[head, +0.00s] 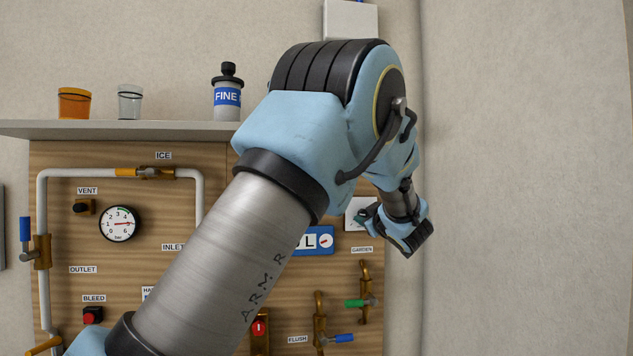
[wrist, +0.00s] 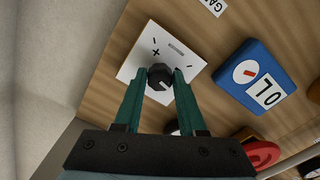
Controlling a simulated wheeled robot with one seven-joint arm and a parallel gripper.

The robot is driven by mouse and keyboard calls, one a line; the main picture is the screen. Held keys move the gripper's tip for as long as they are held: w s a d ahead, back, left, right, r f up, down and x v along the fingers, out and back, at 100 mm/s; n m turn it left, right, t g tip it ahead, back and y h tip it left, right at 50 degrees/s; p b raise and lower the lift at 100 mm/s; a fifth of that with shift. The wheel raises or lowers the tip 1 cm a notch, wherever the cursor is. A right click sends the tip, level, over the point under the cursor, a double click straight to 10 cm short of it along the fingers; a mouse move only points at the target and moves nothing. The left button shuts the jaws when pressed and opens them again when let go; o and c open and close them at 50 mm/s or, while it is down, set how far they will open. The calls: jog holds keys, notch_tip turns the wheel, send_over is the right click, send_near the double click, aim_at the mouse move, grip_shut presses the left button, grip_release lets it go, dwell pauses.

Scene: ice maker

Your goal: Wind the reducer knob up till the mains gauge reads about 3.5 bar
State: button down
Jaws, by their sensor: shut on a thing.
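The black knob (wrist: 160,77) sits on a white plate (wrist: 135,66) marked with a plus and a minus. In the wrist view my gripper (wrist: 161,82) has its two green fingers shut on the knob, one on each side. In the head view my gripper (head: 395,228) is at the right edge of the board, over the white plate (head: 352,211); the knob is hidden there. The round gauge (head: 119,223) on the left of the board has a bar scale and a green band near the top.
A blue box with a small dial (head: 320,241) is left of my gripper. A green-handled valve (head: 360,302) and a blue-handled valve (head: 338,339) are below. A shelf (head: 60,129) with cups and a bottle (head: 227,95) runs above the board. The wall to the right is bare.

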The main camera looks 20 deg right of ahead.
jog(key=shift+m+p, duration=0.9)
jog(key=shift+p, duration=0.5)
dwell(0.4)
dwell(0.4)
jog(key=shift+m, duration=0.9)
jog(key=shift+m, duration=0.9)
jog(key=shift+m, duration=1)
